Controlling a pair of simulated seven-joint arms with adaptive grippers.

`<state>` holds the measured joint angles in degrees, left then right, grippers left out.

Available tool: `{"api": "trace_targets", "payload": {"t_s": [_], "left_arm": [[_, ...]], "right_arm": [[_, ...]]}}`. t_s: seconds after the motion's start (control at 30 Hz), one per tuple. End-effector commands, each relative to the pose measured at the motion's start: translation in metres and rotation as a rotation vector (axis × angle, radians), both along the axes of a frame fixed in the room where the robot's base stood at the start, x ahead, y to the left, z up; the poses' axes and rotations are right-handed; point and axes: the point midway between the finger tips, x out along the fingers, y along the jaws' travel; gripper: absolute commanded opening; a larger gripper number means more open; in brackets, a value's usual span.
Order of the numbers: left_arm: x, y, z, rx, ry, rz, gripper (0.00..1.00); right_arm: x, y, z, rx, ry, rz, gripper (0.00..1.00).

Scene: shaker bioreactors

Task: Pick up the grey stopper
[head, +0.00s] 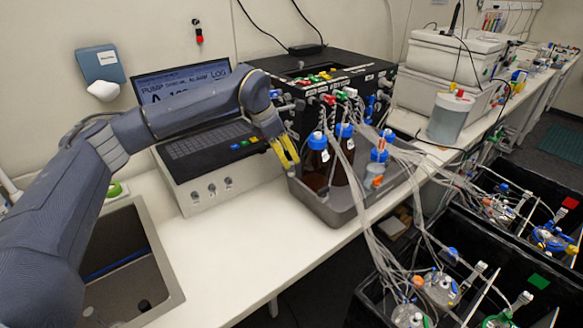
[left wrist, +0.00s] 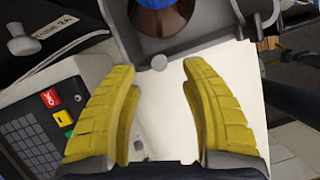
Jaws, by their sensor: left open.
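A small round grey piece, which looks like the grey stopper (left wrist: 159,62), shows in the left wrist view at the near edge of the grey tray (left wrist: 205,43). It lies in line with the gap between my left fingertips; I cannot tell whether it rests on the rim or beside it. In the head view it is not clearly made out. My left gripper (head: 287,155) has yellow fingers and is open and empty, pointing down by the tray's left corner. In the left wrist view the fingers (left wrist: 157,68) stand wide apart, touching nothing visible. My right gripper is not in view.
Brown bottles with blue caps (head: 318,163) stand in the tray (head: 335,212), with many tubes running right. A pump controller with keypad (head: 222,160) is left of the gripper. A sink (head: 165,268) is at front left. White bench between is clear.

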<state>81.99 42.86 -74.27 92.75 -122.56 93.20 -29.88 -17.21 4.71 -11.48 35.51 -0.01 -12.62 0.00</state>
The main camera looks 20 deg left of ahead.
Motion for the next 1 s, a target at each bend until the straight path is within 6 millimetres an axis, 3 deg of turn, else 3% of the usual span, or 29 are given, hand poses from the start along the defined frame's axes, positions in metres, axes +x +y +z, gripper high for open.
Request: {"api": "trace_targets", "payload": {"t_s": [0.33,0.67,1.0], "left_arm": [[0.011,-0.013,-0.037,0.0,0.004,0.0,0.45],[0.013,-0.015,-0.043,-0.001,0.001,0.0,0.47],[0.013,-0.014,-0.043,-0.001,0.001,0.0,0.07]], "right_arm": [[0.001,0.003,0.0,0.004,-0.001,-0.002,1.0],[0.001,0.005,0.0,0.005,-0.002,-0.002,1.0],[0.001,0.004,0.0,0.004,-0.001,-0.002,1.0]]}}
